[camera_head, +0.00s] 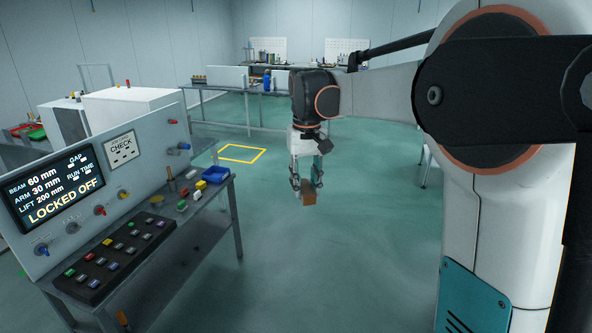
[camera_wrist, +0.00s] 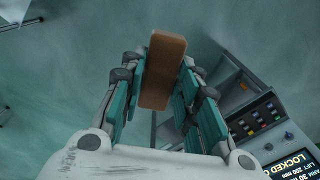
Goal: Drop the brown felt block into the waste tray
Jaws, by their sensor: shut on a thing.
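The brown felt block (camera_head: 308,192) is held in my gripper (camera_head: 306,184), out over the open floor to the right of the panel bench. In the wrist view the block (camera_wrist: 162,72) sits upright between the teal fingers of my gripper (camera_wrist: 160,85), which are shut on it.
The panel fixture (camera_head: 100,190) has a lit screen reading LOCKED OFF (camera_head: 58,187), knobs and a black button box (camera_head: 112,257). Small coloured blocks (camera_head: 200,185) lie near the blue tray. The floor under my gripper is clear.

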